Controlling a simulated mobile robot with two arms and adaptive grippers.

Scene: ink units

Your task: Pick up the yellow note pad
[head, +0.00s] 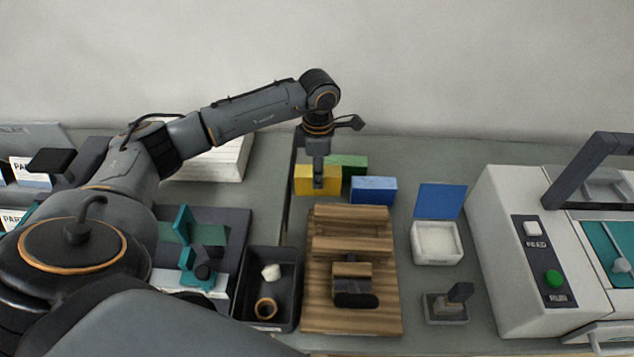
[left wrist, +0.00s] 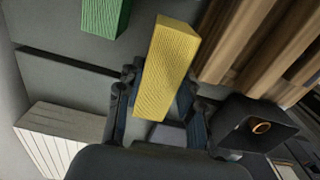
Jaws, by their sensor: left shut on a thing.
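The yellow note pad (head: 302,181) is a small block at the back middle of the bench in the head view, with the green block behind it to the right and the blue block to its right. In the left wrist view the yellow note pad (left wrist: 168,70) lies between my fingers. My left gripper (head: 318,186) points down over it and is shut on it; the left wrist view shows a finger on each side (left wrist: 155,100). I cannot tell whether the pad is off the bench. My right gripper is not in view.
A green block (head: 348,164) and a blue block (head: 373,190) stand close by. A wooden rack (head: 350,221), a black tray (head: 284,317) and a white box with a blue lid (head: 437,197) lie nearer. A large machine (head: 507,230) fills the right. White paper (head: 212,165) lies left.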

